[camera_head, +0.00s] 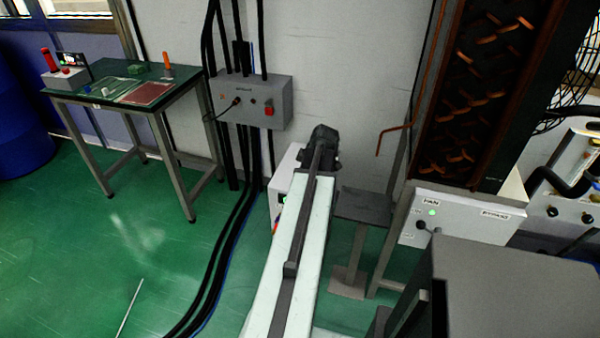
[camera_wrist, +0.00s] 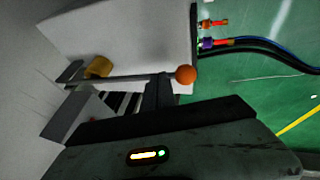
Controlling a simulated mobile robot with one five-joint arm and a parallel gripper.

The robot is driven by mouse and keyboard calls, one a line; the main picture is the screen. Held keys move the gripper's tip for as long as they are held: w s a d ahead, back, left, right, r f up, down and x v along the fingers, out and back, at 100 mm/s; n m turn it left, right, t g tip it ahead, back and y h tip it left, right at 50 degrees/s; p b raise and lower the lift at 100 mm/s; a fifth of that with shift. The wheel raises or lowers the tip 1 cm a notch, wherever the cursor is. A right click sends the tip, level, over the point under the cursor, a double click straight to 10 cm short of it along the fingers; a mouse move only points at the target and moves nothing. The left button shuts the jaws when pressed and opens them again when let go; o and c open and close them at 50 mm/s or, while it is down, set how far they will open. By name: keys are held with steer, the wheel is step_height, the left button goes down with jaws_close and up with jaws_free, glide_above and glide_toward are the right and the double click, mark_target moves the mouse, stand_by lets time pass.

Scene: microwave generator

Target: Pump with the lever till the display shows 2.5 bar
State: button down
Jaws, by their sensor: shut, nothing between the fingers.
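The lever is a thin grey rod with an orange ball knob (camera_wrist: 186,75) at its right end in the wrist view. It runs left to a yellow cylindrical part (camera_wrist: 98,67) on a pale box. My gripper (camera_wrist: 161,82) is shut, with its dark tip close beside the rod just left of the knob. I cannot tell whether it touches the rod. In the head view the dark end of my arm hides the lever. A white box (camera_head: 284,184) shows partly behind my arm, with a small dark and green patch on its side. No pressure reading is legible.
Red and purple fittings (camera_wrist: 208,42) with dark hoses (camera_wrist: 265,46) stick out of the box's right side. A grey stand (camera_head: 362,206) is right of my arm. A green-topped table (camera_head: 125,80) stands at left. Cables run across the floor; open green floor lies left.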

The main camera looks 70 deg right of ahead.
steer(key=w+p+v, duration=0.1)
steer(key=p+v, duration=0.9)
steer(key=v, duration=0.3)
steer(key=shift+r, duration=0.2)
steer(key=shift+a, duration=0.1)
